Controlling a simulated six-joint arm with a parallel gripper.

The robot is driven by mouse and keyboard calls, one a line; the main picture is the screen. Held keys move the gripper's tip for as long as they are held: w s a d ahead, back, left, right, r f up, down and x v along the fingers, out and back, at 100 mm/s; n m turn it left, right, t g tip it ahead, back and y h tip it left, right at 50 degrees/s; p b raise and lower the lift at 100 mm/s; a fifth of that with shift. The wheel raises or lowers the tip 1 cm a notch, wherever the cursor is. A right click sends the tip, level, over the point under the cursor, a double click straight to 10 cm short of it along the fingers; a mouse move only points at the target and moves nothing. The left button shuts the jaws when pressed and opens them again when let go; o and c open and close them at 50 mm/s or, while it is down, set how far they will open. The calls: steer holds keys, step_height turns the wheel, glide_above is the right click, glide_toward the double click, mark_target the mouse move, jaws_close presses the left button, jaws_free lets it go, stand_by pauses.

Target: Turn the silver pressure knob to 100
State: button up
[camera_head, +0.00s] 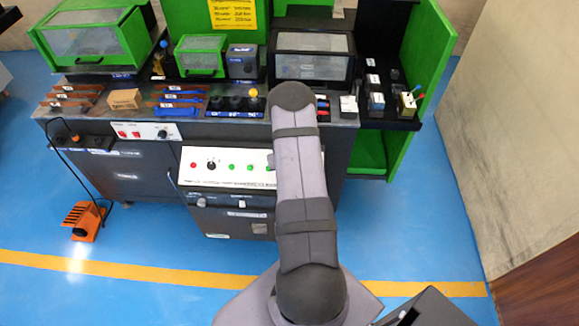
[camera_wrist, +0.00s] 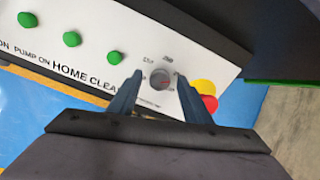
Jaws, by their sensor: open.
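The silver pressure knob (camera_wrist: 161,79) shows in the wrist view on a white sloped control panel (camera_wrist: 90,22). It is round, with a reddish pointer mark and small printed labels around it, too blurred to read surely. My gripper (camera_wrist: 160,81) is open, one finger on each side of the knob in the picture. I cannot tell whether the fingers touch it. In the head view my arm hides the gripper and the knob; only the left part of the panel (camera_head: 222,181) shows.
Green buttons (camera_wrist: 115,58) sit left of the knob. Red and yellow round parts (camera_wrist: 205,92) lie close right of it, partly behind a finger. In the head view a black selector knob (camera_head: 211,165) is on the panel. An orange foot pedal (camera_head: 85,221) stands on the blue floor.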

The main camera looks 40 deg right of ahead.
steer(key=shift+w+d+f, duration=0.1)
steer(key=shift+f, duration=0.15)
steer(key=shift+c, duration=0.7)
steer(key=c, duration=0.9)
steer(key=shift+c, duration=0.2)
